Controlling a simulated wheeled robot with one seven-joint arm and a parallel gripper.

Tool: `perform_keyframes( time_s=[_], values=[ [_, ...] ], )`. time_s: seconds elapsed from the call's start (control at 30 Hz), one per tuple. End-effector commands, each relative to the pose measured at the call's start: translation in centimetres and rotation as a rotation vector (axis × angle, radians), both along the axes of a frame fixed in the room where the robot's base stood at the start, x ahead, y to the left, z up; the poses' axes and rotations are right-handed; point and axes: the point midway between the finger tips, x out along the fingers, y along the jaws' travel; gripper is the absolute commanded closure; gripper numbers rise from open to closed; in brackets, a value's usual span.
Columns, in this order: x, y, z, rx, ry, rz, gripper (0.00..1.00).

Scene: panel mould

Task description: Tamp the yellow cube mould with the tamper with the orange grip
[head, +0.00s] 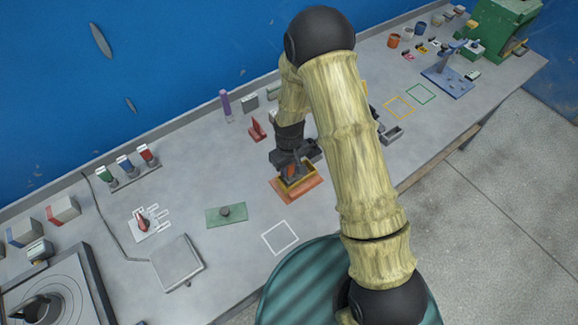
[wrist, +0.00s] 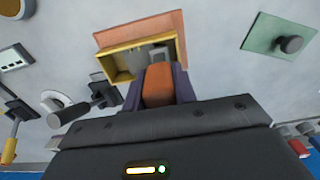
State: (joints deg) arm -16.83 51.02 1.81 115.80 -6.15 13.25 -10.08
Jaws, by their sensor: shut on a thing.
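The yellow cube mould (wrist: 112,65) is an open box on an orange base plate (wrist: 115,37). In the head view the mould (head: 306,184) stands on its orange plate (head: 313,192), partly hidden by my gripper. My gripper (head: 290,170) is shut on the orange grip of the tamper, at the mould's left side. In the wrist view the orange grip (wrist: 159,84) sits between the fingers of my gripper (wrist: 158,88). A grey block shows beyond the grip, overlapping the mould's opening. I cannot tell whether the tamper's foot touches what is inside.
A green plate with a dark knob (head: 225,213) lies left of the mould. A white square outline (head: 280,237) marks clear bench in front. A red item (head: 257,130) stands behind. A grey mould-like box (head: 391,135) is at the right.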

Motion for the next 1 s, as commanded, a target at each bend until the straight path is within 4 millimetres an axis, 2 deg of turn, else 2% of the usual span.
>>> perform_keyframes(
  time_s=[0.4,1.0],
  values=[
    [0.0,0.0,-0.1,0.001,-0.001,0.000,0.96],
    [0.0,0.0,3.4,0.001,-0.001,0.000,0.96]
  ],
)
